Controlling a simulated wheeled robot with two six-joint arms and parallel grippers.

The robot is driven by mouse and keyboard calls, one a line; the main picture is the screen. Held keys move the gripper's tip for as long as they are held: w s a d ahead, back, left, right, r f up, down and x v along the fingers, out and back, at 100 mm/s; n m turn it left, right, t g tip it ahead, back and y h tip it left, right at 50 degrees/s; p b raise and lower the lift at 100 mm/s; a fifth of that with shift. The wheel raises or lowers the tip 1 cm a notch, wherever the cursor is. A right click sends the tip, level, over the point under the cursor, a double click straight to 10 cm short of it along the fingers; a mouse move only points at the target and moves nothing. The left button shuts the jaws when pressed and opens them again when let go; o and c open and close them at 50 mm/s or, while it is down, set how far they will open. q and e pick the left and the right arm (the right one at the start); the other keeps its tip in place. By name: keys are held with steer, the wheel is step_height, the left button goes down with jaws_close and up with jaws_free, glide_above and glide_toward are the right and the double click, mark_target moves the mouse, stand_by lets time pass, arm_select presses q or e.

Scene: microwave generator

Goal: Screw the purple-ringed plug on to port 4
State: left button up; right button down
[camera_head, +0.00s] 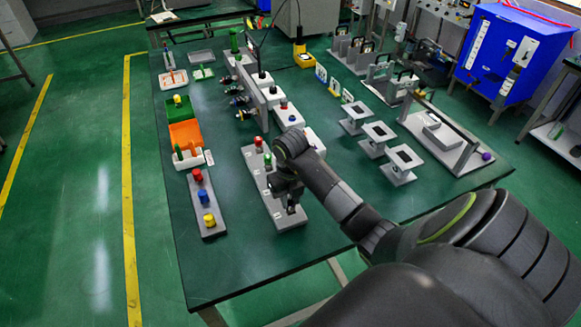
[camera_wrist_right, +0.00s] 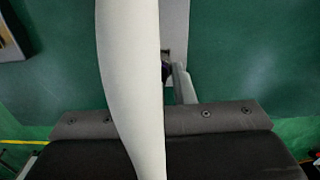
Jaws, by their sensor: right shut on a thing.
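A long grey strip (camera_head: 251,174) stands on the green table, with a red-topped plug (camera_head: 258,142) and a green-topped plug (camera_head: 267,160) at its far end. I cannot tell whether the plug touches a port. In the right wrist view a broad pale curved band (camera_wrist_right: 131,80) crosses close to the camera and hides much. My left gripper is not in view.
A grey holder (camera_head: 206,204) with red, blue and yellow knobs stands to the left. Green and orange bins (camera_head: 184,134) are behind it. Several grey stands (camera_head: 380,132) and a frame with a purple knob (camera_head: 487,156) are to the right. The table's near left is clear.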

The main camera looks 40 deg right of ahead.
steer(key=shift+f, duration=0.4)
steer(key=c, duration=1.1)
jaws_free()
steer(key=shift+c, duration=0.2)
steer(key=shift+r, duration=0.5)
step_height(320, 180, up, 2)
steer(key=shift+r+b, duration=0.1)
steer(key=shift+b, duration=0.3)
step_height(320, 180, up, 14)
steer(key=p, duration=1.4)
steer(key=shift+r+p, duration=0.15)
steer(key=shift+p, duration=0.15)
